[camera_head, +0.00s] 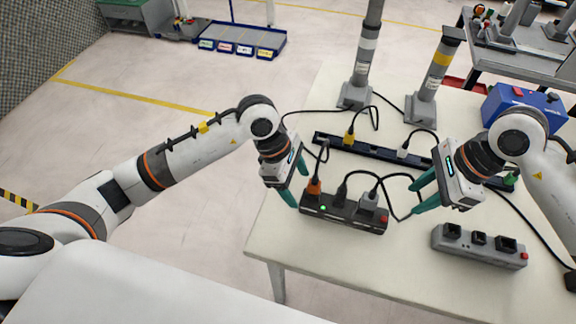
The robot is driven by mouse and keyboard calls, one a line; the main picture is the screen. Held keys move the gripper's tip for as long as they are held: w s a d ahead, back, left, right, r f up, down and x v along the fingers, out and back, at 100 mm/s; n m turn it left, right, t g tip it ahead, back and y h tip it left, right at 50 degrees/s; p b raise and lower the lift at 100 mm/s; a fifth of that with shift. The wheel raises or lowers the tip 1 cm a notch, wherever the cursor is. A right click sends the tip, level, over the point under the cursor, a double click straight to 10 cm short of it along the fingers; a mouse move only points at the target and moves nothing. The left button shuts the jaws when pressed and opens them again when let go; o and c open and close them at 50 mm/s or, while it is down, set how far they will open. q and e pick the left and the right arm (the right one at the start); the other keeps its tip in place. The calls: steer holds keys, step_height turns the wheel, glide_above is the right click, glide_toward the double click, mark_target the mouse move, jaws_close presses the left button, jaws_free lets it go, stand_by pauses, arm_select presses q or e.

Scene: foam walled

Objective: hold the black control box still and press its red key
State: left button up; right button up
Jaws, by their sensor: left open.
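The black control box (345,216) lies near the front left part of the white table. It has a green light at its left end and a red key (384,219) at its right end. Several plugs with cables stand in its top, one of them orange. My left gripper (297,188) is open at the box's left end; I cannot tell whether its teal fingers touch the box. My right gripper (414,199) is open, right of the box and near the red key, with its fingers pointing left and apart from the key.
A grey socket strip (479,246) with a red switch lies to the right on the white table (380,275). A long dark strip (373,151) lies behind the box. Loose black cables loop between them. Two grey posts and a blue box (523,104) stand farther back.

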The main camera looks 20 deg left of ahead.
mark_target(304, 195)
arm_select(q)
steer(key=shift+x, duration=2.65)
steer(key=c, duration=1.1)
steer(key=shift+c, duration=0.4)
arm_select(e)
steer(key=shift+c, duration=0.6)
jaws_close()
